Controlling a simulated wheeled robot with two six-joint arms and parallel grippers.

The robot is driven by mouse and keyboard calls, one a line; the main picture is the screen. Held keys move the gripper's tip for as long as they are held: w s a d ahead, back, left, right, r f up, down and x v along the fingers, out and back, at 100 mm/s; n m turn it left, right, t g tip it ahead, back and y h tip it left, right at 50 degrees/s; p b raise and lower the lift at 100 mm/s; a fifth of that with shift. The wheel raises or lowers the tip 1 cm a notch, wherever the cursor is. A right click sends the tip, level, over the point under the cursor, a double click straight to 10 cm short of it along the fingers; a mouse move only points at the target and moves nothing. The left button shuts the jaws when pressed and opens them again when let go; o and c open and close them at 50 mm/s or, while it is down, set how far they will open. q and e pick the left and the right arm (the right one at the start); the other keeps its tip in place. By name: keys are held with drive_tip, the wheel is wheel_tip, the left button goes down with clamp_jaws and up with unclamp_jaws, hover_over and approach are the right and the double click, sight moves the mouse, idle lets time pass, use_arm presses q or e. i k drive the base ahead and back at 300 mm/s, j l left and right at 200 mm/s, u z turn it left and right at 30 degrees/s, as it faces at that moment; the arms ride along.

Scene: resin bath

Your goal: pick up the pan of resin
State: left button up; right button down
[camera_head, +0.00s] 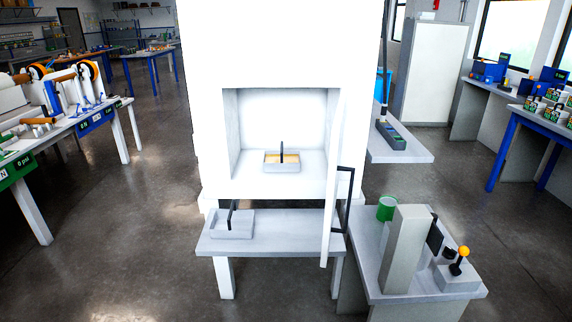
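A small grey pan with amber resin in it (282,168) sits level on the floor of the open white cabinet (212,130). A black upright handle rises from its middle. A second grey pan (232,233) with a black handle stands on the low grey table in front of the cabinet, toward its left end. No amber shows in this second pan. Neither of my grippers is in view.
The cabinet's white door (328,225) stands open, edge-on at the right of the opening, with a black handle (347,200). The low table (275,238) is clear right of its pan. A grey bench (400,285) at right holds a green cup (387,209) and an orange-knobbed lever (463,252).

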sight(274, 161)
drive_tip(key=i+j, duration=0.3)
drive_tip(key=i, duration=0.15)
drive_tip(key=i+j+z, duration=0.25)
drive_tip(key=z, duration=0.2)
drive_tip(key=i+j+z, duration=0.4)
drive_tip(key=k, duration=0.1)
